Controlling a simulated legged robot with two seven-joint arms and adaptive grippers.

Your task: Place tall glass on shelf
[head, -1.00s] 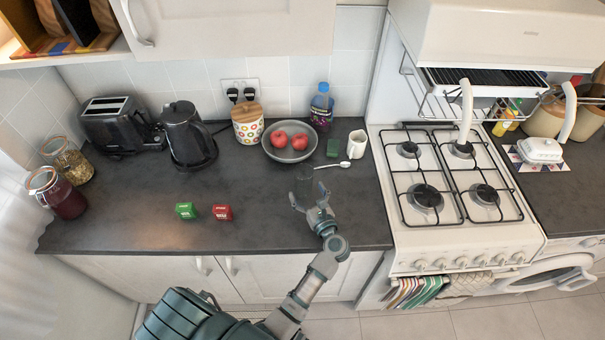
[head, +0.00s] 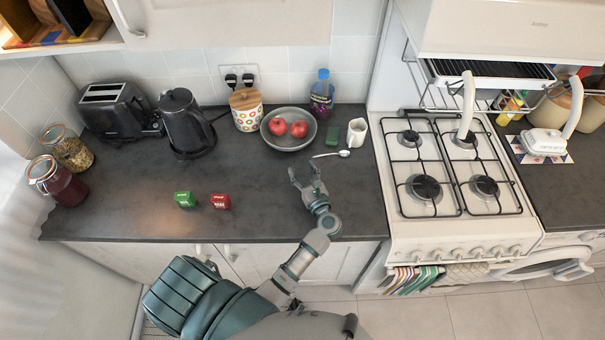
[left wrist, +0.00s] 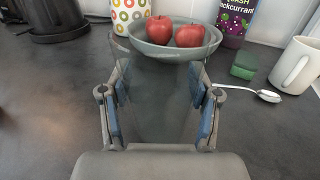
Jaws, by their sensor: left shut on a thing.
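The tall glass (left wrist: 158,105) is clear and stands between the two blue-padded fingers in the left wrist view, with its rim toward the fruit bowl. My left gripper (head: 303,177) is shut on it, above the front part of the counter, short of the fruit bowl. In the head view the glass is too faint to make out between the fingers. The same gripper shows in the left wrist view (left wrist: 158,118). A shelf (head: 62,42) is at the upper left, with upright boards on it. My right gripper is not in view.
On the dark counter (head: 120,212) stand a fruit bowl (head: 288,146), white mug (head: 356,132), spoon (head: 331,154), kettle (head: 187,124), toaster (head: 116,110), jars (head: 58,181) and two small boxes (head: 220,202). The hob (head: 450,175) is to the right. A wall cupboard (head: 225,30) hangs above.

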